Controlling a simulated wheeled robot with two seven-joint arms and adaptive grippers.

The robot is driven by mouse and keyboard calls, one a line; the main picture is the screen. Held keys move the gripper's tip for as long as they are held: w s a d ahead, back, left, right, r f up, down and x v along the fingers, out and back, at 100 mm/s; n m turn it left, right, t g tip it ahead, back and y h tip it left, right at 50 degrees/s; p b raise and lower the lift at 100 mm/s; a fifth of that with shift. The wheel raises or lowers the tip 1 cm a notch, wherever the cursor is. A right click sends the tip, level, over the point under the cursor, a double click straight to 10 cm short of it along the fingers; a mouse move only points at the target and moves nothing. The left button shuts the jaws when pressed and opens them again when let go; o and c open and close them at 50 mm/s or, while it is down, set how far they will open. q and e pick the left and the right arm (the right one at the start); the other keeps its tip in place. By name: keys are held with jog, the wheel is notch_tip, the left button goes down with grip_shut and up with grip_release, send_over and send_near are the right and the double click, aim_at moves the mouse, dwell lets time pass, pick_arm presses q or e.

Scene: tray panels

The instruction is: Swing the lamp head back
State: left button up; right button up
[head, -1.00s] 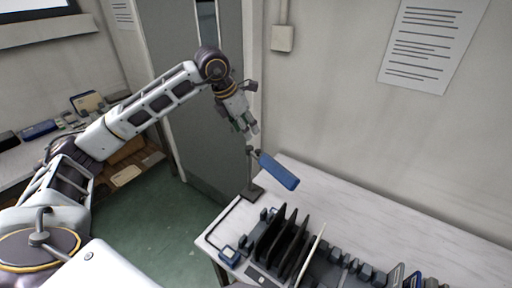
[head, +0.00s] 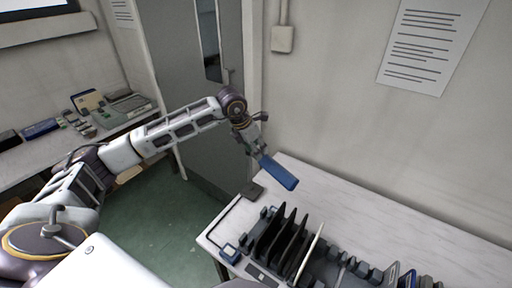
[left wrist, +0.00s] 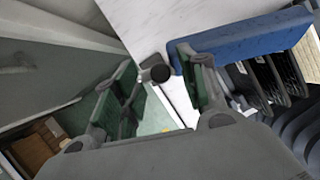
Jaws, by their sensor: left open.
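The desk lamp has a blue bar-shaped head (head: 279,173) that slants down to the right over the table's back left corner. Its dark base (head: 252,191) rests on the table; my gripper partly hides the upper post. My left gripper (head: 253,150) is at the head's upper left end, with its fingers pointing down. My right gripper is not in view.
Black upright panels (head: 283,233) stand in a rack on the white table (head: 350,206), with small blocks to their right. The table's back strip is clear. A wall and a door (head: 205,100) stand behind. A side bench (head: 30,150) holds small items.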

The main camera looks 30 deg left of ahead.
pick_arm(q)
jog(key=shift+f, duration=0.1)
jog(key=shift+c, duration=0.3)
grip_shut()
jog(key=shift+w+d, duration=0.1)
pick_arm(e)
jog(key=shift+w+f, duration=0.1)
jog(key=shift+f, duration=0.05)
